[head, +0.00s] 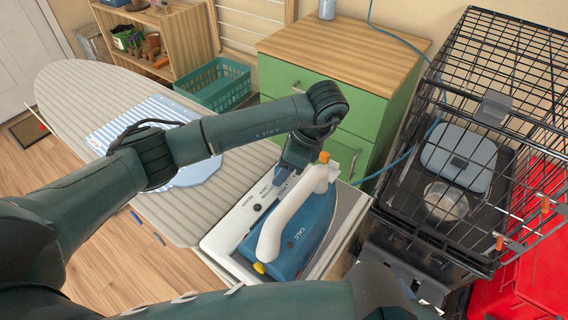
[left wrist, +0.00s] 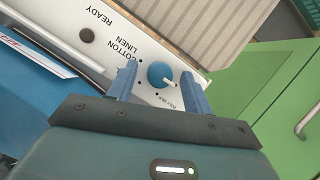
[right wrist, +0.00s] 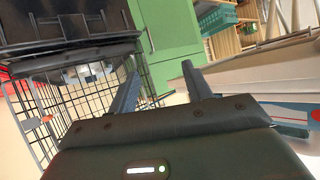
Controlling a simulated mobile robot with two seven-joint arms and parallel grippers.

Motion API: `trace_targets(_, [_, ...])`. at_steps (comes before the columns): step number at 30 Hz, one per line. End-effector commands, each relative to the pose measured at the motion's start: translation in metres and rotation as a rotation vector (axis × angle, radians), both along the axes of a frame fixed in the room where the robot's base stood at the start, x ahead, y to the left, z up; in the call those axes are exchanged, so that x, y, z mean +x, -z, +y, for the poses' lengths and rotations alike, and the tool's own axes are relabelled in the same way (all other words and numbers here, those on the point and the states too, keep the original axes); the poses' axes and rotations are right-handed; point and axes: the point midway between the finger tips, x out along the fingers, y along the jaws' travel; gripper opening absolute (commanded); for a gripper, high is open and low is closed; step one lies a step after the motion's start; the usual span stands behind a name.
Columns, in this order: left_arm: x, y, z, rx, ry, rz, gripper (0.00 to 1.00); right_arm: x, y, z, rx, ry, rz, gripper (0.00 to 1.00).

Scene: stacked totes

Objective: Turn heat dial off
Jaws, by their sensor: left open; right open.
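The heat dial (left wrist: 160,75) is a round blue knob with a white pointer on the white panel of the iron station (left wrist: 115,45). The printed words COTTON, LINEN and READY and several dots lie near it. My left gripper (left wrist: 159,70) is open, with one blue finger on either side of the dial; I cannot tell whether they touch it. In the head view my left gripper (head: 287,172) is over the far end of the station (head: 238,222) and hides the dial. My right gripper (right wrist: 160,70) is open and empty, away from the station.
A blue iron (head: 318,232) with a white handle sits on the station, close beside my left gripper. The station is at the near end of the ironing board (head: 70,95). A green cabinet (head: 285,78) stands behind, and a black wire cage (head: 490,55) stands at right.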

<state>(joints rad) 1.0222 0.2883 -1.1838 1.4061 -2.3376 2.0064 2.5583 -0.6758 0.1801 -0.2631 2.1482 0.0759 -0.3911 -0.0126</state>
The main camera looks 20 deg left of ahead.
Motion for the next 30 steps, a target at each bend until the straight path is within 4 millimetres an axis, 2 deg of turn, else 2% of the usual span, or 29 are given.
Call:
trace_targets(7, [0.001,-0.01,-0.003,0.0,0.002,-0.004,0.5,0.0,-0.004,0.0,-0.003,0.0,-0.002,0.5])
trace_targets(21, [0.004,-0.098,-0.039,0.001,0.002,-0.005,0.5,-0.001,-0.016,-0.002,-0.049,-0.01,0.004,0.5])
trace_targets(25, [0.004,-0.113,-0.046,0.001,0.002,-0.004,0.5,-0.001,-0.016,-0.002,-0.052,-0.013,0.005,0.5])
trace_targets(30, [0.003,-0.121,-0.05,0.0,0.0,-0.001,0.5,-0.003,-0.013,-0.002,-0.056,-0.014,0.011,0.5])
